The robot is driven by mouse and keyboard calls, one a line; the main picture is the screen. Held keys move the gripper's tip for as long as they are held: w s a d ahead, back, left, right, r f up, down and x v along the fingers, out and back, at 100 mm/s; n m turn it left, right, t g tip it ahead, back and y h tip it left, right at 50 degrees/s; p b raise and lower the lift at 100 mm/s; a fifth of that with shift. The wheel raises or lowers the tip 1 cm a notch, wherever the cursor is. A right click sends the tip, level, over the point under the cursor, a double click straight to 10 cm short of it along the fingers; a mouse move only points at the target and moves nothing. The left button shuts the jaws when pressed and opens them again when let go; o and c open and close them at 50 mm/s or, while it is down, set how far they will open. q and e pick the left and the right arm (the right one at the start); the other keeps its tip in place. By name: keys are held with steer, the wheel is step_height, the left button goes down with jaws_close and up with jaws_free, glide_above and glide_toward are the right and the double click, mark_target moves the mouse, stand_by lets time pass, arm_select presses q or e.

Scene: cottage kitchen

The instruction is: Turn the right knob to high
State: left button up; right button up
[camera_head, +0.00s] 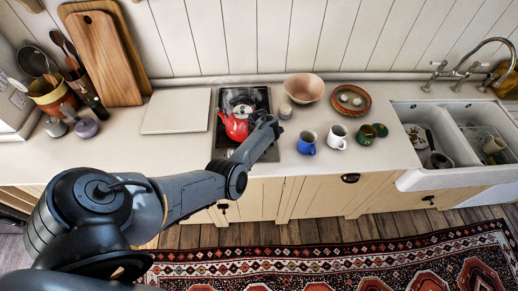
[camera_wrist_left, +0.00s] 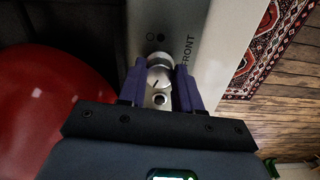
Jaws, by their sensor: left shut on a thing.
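The dark two-plate hob (camera_head: 262,97) is set in the worktop. A silver control knob (camera_wrist_left: 158,66) shows in the left wrist view, beside the printed word "FRONT". My left gripper (camera_wrist_left: 160,82) is shut on this knob, with a purple finger on each side of it. In the head view, my left arm reaches over the hob's front part and hides the knob. I cannot tell the knob's setting.
A red kettle (camera_head: 236,124) stands on the hob close to my left gripper. A blue mug (camera_head: 307,143) and a white mug (camera_head: 337,137) stand to the right. A pale board (camera_head: 176,110) lies to the left.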

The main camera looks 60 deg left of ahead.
arm_select(q)
steer(key=shift+n+b, duration=0.6)
steer(key=shift+n, duration=1.3)
steer(key=shift+a, duration=0.1)
steer(key=o, duration=1)
steer(key=shift+o, duration=0.2)
step_height(320, 180, up, 11)
steer(key=p, duration=0.3)
steer(key=shift+f, duration=0.1)
